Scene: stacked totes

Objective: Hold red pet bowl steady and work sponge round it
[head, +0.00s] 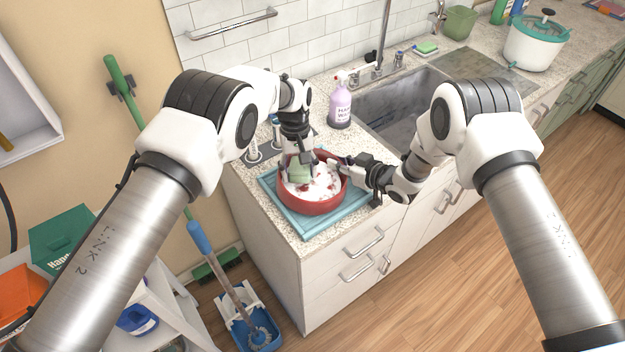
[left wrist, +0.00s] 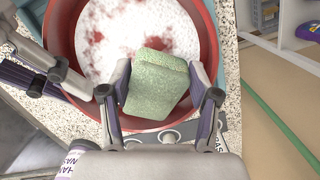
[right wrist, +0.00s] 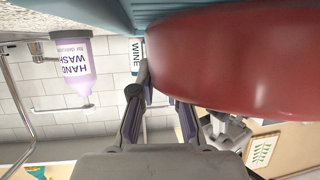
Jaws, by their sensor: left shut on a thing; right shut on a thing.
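The red pet bowl (head: 312,207) stands on a blue tray (head: 296,223) at the counter corner, with white foam and red patches showing inside. My left gripper (head: 300,160) is shut on a green sponge (left wrist: 156,86) and holds it inside the bowl, near the wall. In the left wrist view the fingers (left wrist: 158,92) press the sponge from both sides. My right gripper (head: 338,166) is shut on the bowl's rim at the right. In the right wrist view the red bowl wall (right wrist: 235,60) fills the upper right and partly hides one finger.
A lilac hand-wash bottle (head: 340,104) stands behind the bowl, beside the sink (head: 400,105). A green-and-yellow sponge (head: 426,48) lies behind the sink. A white pot with a teal rim (head: 536,45) is far right. The counter's front edge is close to the tray.

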